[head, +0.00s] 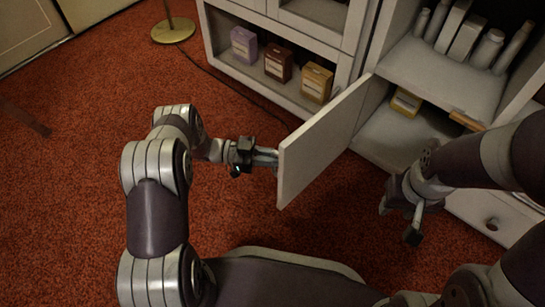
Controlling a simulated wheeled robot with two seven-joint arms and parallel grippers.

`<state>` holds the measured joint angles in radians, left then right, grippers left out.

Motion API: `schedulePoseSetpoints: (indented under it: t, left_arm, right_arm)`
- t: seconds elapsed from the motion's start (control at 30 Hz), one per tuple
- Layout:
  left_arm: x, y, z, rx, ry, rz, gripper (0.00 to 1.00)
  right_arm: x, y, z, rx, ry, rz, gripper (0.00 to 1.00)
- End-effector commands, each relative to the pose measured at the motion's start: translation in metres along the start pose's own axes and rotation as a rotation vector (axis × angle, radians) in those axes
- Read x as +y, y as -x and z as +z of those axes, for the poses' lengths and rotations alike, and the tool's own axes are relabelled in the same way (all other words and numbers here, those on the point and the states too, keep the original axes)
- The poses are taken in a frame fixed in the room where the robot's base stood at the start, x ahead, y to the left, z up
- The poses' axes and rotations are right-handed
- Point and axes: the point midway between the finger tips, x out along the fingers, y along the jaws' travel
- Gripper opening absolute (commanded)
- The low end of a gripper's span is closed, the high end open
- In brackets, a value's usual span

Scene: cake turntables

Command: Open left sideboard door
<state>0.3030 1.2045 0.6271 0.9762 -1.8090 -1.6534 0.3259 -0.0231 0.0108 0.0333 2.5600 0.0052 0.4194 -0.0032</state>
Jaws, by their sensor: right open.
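The white sideboard (345,72) stands at the upper right. Its left door (318,148) is swung out into the room, its free edge toward me and its far edge near the cabinet frame. My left gripper (266,157) is at the left side of this door, close to its free edge. Its fingertips are hidden there, so I cannot tell whether they touch or hold it. My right gripper (400,222) is open and empty, pointing down right of the door, in front of the compartment.
The opened compartment holds a yellow box (405,102) and, above, several pale upright containers (465,38). Purple (244,45), brown (278,64) and tan (317,82) boxes stand on a left shelf. A brass lamp base (173,30) and dark cord lie on red carpet (60,200).

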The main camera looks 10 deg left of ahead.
Motion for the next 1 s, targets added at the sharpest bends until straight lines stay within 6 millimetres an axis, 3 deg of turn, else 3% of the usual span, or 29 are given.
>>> schedulePoseSetpoints:
  t: [0.3, 0.33, 0.37, 0.67, 0.77, 1.0]
  left_arm:
    - [-0.001, 0.000, 0.001, -0.003, -0.001, -0.002, 0.00]
    - [-0.001, 0.000, 0.001, -0.003, -0.001, -0.002, 0.25]
    - [-0.001, 0.000, 0.001, -0.003, -0.001, -0.002, 0.33]
    - [-0.001, 0.001, -0.001, -0.001, -0.002, -0.002, 0.33]
    - [-0.001, 0.014, -0.003, -0.001, -0.003, -0.005, 0.33]
    - [-0.001, 0.078, -0.003, -0.002, -0.003, -0.006, 0.33]
  right_arm:
    - [0.000, 0.000, 0.000, 0.000, 0.000, 0.000, 0.43]
    - [0.000, 0.000, 0.000, 0.000, 0.000, 0.000, 0.43]
    - [0.000, 0.000, 0.000, 0.000, 0.000, 0.000, 0.43]
    - [0.000, 0.001, 0.000, 0.000, 0.000, 0.000, 0.43]
    - [0.000, 0.007, -0.001, 0.000, 0.000, 0.000, 0.43]
    - [0.000, 0.026, -0.003, 0.000, 0.000, 0.000, 0.43]
